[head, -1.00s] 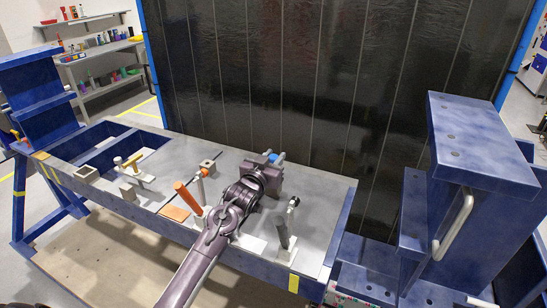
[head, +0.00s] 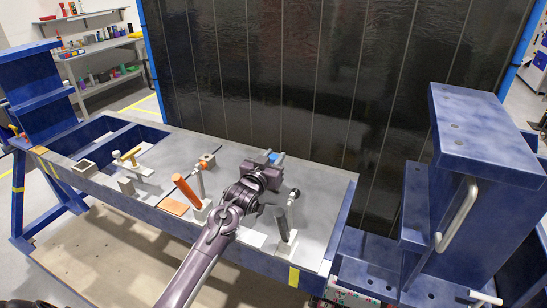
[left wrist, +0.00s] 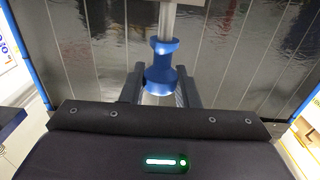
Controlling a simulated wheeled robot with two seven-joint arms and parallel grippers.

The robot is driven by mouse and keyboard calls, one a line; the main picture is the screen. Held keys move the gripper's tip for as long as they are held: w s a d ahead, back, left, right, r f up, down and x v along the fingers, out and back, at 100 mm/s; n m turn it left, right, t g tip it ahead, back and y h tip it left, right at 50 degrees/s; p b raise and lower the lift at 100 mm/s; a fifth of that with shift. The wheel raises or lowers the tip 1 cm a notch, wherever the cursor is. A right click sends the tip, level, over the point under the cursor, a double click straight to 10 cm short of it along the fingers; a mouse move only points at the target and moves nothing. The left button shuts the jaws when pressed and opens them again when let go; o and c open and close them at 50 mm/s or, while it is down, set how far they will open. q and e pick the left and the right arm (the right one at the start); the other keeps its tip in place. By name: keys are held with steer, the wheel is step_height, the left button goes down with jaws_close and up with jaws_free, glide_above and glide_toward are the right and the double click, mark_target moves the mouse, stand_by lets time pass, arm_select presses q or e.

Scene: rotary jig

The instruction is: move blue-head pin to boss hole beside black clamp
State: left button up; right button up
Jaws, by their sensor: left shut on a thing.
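My left gripper (head: 274,158) is over the far right part of the grey jig plate. It is shut on the blue-head pin (head: 277,154), of which only a little blue shows in the head view. In the left wrist view the pin's blue flanged head (left wrist: 161,68) sits between the two dark fingers, with a pale shank running up from it. The black clamp (head: 281,225), with an upright black handle, stands in front of the gripper and slightly right. I cannot make out the boss hole beside it; my arm covers part of the plate there. My right gripper is not in view.
An orange-handled clamp (head: 186,190) stands left of my arm, and a yellow-handled clamp (head: 129,158) farther left. A small block (head: 207,160) sits on the plate behind the orange one. A blue column with a handle (head: 457,218) rises at the right.

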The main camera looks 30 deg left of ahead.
arm_select(q)
steer(key=shift+f+b, duration=0.35)
steer(key=shift+f, duration=0.2)
steer(key=o, duration=1)
steer(key=shift+o, duration=0.2)
steer(key=shift+f, duration=0.1)
steer(key=shift+s, duration=0.15)
